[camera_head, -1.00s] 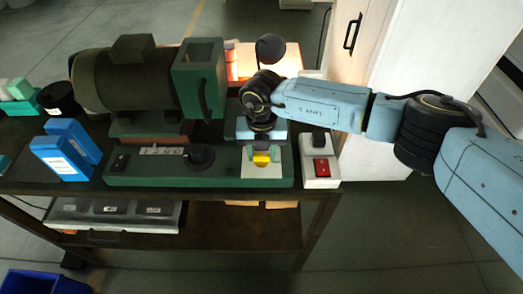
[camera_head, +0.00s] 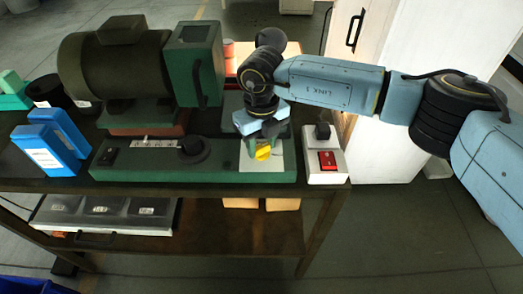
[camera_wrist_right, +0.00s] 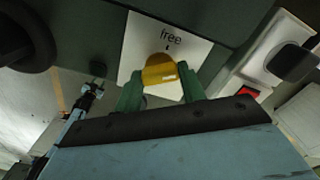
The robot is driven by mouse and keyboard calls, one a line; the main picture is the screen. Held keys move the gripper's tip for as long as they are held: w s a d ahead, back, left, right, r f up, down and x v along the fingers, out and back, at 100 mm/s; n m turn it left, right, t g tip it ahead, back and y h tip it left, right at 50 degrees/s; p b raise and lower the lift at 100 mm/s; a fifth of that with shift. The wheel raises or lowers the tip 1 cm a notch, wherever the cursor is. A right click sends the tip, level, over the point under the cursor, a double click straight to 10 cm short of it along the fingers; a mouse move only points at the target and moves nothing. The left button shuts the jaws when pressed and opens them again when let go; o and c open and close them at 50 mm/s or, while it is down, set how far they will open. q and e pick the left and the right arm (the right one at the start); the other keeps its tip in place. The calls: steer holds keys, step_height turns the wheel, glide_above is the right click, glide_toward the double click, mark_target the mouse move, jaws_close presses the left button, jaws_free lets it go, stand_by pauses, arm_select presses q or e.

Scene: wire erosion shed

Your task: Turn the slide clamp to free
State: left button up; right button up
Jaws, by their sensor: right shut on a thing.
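The slide clamp is a yellow knob (camera_head: 263,154) on a white plate (camera_head: 255,165) at the right end of the green machine base. In the right wrist view the knob (camera_wrist_right: 158,72) sits just below the word "free" and a short dark tick on the plate (camera_wrist_right: 193,48). My right gripper (camera_head: 264,149) reaches down from above, its green fingers on either side of the knob, shut on it. The fingers (camera_wrist_right: 162,88) hide part of the knob's sides. The knob looks tilted in the head view. My left gripper is not in view.
A white switch box (camera_head: 325,172) with a red rocker stands right of the plate. A round black dial (camera_head: 192,149) is on the base to the left. The motor (camera_head: 110,75) and green housing (camera_head: 195,65) stand behind. Blue boxes (camera_head: 45,148) are at the left.

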mark_target(261, 146)
steer(key=n+b, duration=0.6)
steer(key=shift+f, duration=0.15)
steer(key=n+b, duration=0.2)
steer(key=n, duration=0.1)
steer(key=shift+r+n+b, duration=0.2)
steer(key=shift+n+b, duration=0.5)
steer(key=shift+n, duration=0.4)
steer(key=o, duration=1)
step_height(261, 146, up, 13)
steer(key=shift+r, duration=0.2)
